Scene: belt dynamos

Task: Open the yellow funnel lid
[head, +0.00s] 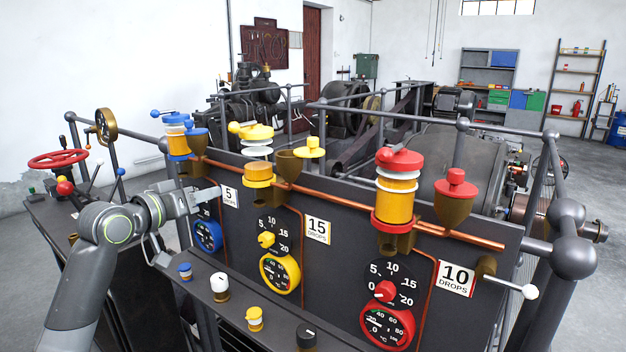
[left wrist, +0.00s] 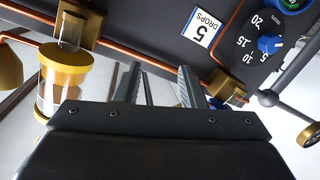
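The yellow funnel lid (head: 309,148) is a flat yellow cap with a knob. It sits to the right of the brass funnel (head: 289,163), and the funnel's mouth looks uncovered. My left gripper (head: 218,194) is in front of the panel by the 5 drops sign, left of and below the funnel, apart from the lid. In the left wrist view its two fingers (left wrist: 160,86) are spread with nothing held between them. Part of a brass funnel (left wrist: 9,68) shows at that view's left edge; no lid can be made out there. My right gripper is not in view.
The yellow oiler (head: 258,175) stands just left of the funnel and also shows in the left wrist view (left wrist: 66,72). A copper pipe (head: 340,202) runs along the panel. Red oiler (head: 395,205) and red funnel lid (head: 456,184) are to the right.

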